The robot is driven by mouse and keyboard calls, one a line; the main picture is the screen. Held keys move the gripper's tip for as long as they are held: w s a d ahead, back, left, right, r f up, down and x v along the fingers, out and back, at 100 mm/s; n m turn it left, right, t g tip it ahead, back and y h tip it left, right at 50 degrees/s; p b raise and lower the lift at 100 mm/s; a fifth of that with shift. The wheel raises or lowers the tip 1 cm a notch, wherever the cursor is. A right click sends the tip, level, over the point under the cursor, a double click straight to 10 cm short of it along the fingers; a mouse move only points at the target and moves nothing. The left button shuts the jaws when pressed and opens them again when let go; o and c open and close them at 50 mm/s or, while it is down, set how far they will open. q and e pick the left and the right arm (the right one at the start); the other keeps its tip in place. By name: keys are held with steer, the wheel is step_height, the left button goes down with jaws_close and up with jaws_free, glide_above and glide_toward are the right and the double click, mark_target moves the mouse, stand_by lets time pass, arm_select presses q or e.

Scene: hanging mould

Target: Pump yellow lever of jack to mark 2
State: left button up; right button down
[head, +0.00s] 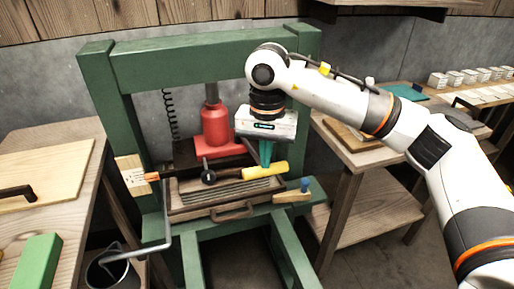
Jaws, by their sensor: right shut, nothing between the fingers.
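The red jack (215,126) stands upright inside the green press frame (185,52). Its yellow lever (265,171) sticks out to the right, roughly level, below and in front of the jack. A pale scale board (132,175) is on the left post, with an orange pointer (152,177) at its right edge. Its marks are too small to read. My right gripper (266,164) points down with its green fingers shut and empty, just above or behind the yellow lever. I cannot tell whether they touch it. My left gripper is out of view.
A wooden tray (222,212) with a handle sits below the lever. A small wooden-handled tool (292,196) lies at its right. A bent metal rod (166,225) and a bucket (112,272) are at lower left. Wooden benches (60,140) flank the press.

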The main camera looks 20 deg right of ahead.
step_height(320, 180, up, 6)
steer(key=p, duration=0.3)
steer(key=shift+f, duration=0.1)
stand_by(0.3)
